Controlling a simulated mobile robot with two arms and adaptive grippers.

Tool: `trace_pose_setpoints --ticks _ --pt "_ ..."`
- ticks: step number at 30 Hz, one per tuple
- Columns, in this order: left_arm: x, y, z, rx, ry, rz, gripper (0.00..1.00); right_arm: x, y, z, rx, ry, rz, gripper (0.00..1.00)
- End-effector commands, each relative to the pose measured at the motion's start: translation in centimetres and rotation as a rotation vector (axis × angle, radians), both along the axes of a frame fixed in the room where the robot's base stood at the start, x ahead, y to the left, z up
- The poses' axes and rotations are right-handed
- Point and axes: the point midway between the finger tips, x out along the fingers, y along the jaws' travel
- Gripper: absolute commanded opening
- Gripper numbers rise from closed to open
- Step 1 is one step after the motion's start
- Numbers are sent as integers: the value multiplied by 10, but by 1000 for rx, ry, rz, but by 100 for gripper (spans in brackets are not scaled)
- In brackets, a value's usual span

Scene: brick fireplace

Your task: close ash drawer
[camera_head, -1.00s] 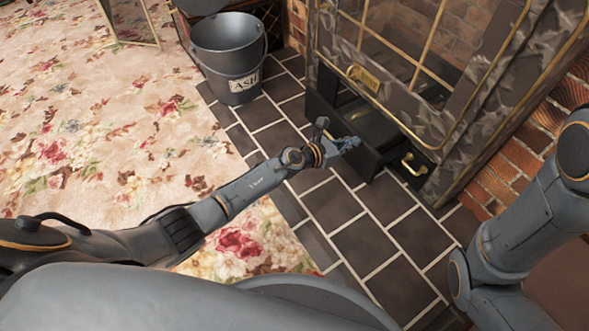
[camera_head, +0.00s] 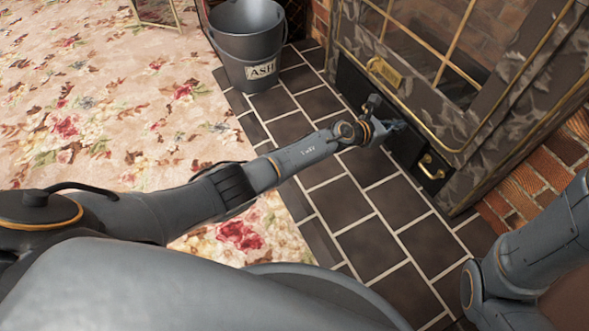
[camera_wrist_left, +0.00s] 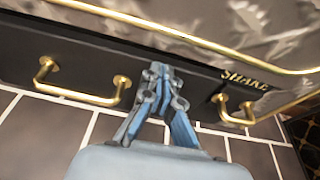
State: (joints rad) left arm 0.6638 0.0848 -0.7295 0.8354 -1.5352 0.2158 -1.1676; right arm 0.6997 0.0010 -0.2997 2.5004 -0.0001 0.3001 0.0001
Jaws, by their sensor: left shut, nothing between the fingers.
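The ash drawer is the black front at the base of the stove; its face (camera_head: 407,147) sits close to flush with the stove body in the head view. In the left wrist view the drawer front (camera_wrist_left: 110,62) has two brass handles, one at the left (camera_wrist_left: 80,92) and one at the right (camera_wrist_left: 240,112), near the word SHAKE. My left gripper (camera_head: 398,125) is shut and empty, its tips at the drawer front between the handles. The fingers (camera_wrist_left: 160,75) look to touch the face. The right arm shows at the right edge; its gripper is out of view.
The stove (camera_head: 440,60) has a brass-barred glass door and a brass tag. A grey ASH bucket (camera_head: 250,45) stands on the dark tiles (camera_head: 320,190) left of it. Floral carpet (camera_head: 110,110) lies farther left. Brick (camera_head: 515,195) borders the right.

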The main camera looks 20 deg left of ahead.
Motion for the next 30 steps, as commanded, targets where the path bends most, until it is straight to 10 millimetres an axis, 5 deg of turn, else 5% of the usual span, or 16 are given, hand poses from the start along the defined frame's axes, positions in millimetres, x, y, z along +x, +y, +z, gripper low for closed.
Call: trace_pose_setpoints --ticks 14,23,30 --pt "-1 7 11 0 -18 8 0 0 0 -1 1 2 1 34" --pt "-23 20 13 1 -10 3 0 0 0 0 1 0 1 34" --pt "-61 49 10 -2 -3 4 0 0 0 0 1 0 1 34"
